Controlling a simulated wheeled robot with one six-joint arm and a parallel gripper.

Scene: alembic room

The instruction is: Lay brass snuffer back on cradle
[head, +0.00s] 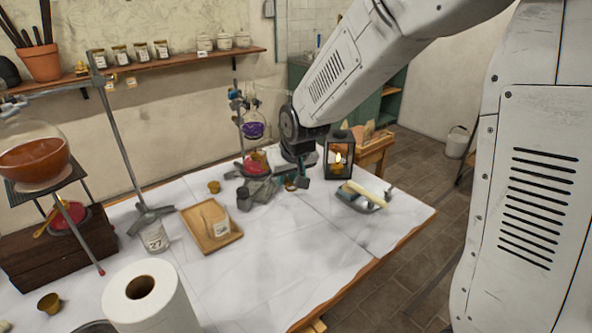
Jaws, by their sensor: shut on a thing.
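My gripper (293,181) is low over the far part of the white marble-topped table, pointing down, between the glassware stand and the black lantern. It is shut on a small brass-brown piece, which I take to be the brass snuffer (291,186). Only a little of the snuffer shows; the fingers and distance hide its shape and tilt. I cannot make out the cradle for certain. A dark grey block-like object (258,191) stands just left of the gripper.
A black lantern (339,168) with a lit candle stands right of the gripper. A grey dish (362,207) holds several items near the right edge. A stand with a purple flask (253,130) is behind left. A wooden tray (232,238) lies nearer. The front-right tabletop (300,255) is clear.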

